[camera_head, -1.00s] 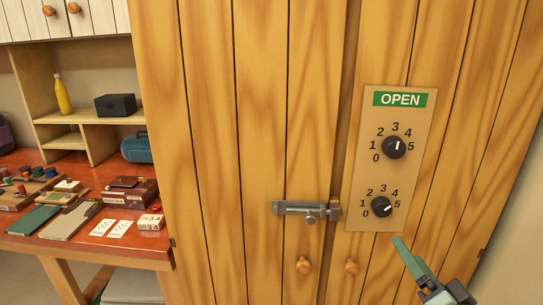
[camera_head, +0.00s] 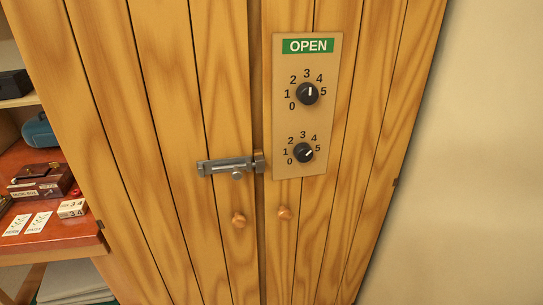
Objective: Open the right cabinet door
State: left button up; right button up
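The right cabinet door (camera_head: 345,175) is a wooden plank panel and looks closed beside the left door (camera_head: 170,120). A round wooden knob (camera_head: 285,212) sits low on the right door, and a matching knob (camera_head: 238,220) sits on the left one. A metal slide bolt (camera_head: 228,166) lies horizontally on the left door, its right end at the seam by a catch (camera_head: 259,162). A panel (camera_head: 320,120) on the right door has a green OPEN sign (camera_head: 308,46), an upper dial (camera_head: 307,93) and a lower dial (camera_head: 303,152). Neither gripper shows.
A red-brown table (camera_head: 60,240) at the left holds a brown box (camera_head: 40,185), cards (camera_head: 38,222), a block marked 34 (camera_head: 72,208) and a blue case (camera_head: 40,132). A bare wall (camera_head: 470,150) is right of the cabinet. The space before the doors looks clear.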

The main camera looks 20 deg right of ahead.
aim_at(368, 62)
jog(key=z, duration=1.25)
